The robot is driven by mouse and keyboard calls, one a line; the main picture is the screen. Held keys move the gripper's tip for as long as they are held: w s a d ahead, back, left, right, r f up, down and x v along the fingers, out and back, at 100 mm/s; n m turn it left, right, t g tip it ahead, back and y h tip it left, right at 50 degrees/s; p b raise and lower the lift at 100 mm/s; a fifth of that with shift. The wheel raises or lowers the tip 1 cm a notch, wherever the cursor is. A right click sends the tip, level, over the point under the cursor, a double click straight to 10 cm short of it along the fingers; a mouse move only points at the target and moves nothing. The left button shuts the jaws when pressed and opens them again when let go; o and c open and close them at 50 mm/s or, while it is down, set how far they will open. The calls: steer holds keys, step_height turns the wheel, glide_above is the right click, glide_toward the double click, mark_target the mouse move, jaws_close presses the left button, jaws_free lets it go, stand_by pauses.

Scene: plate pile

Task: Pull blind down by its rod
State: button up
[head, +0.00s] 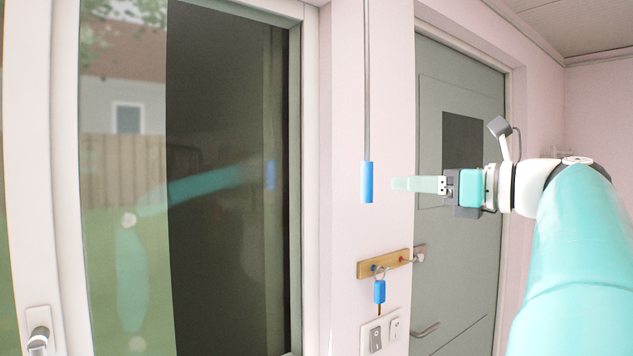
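The rod (367,85) is a thin grey bar hanging straight down from beyond the top of the head view, along the pink wall right of the window. A blue cylindrical handle (367,183) forms its lower end. My gripper (396,184) comes in from the right at about the handle's height. Its pale teal fingertips point left, with a small gap in the picture between them and the handle. The fingers overlap from this side, so their opening is hidden. The blind itself cannot be made out; the top of the rod is out of view.
A white-framed window (232,180) fills the left, its glass reflecting my arm and the blue handle. Below the rod, a wooden key rack (384,263) holds a blue-tagged key (379,291), above light switches (381,333). A grey-green door (455,250) stands behind my gripper.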

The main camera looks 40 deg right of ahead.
mark_target(366, 181)
steer(key=x, duration=0.8)
steer(key=shift+w+a, duration=0.3)
steer(key=shift+a, duration=0.05)
steer(key=shift+c, duration=0.2)
jaws_close()
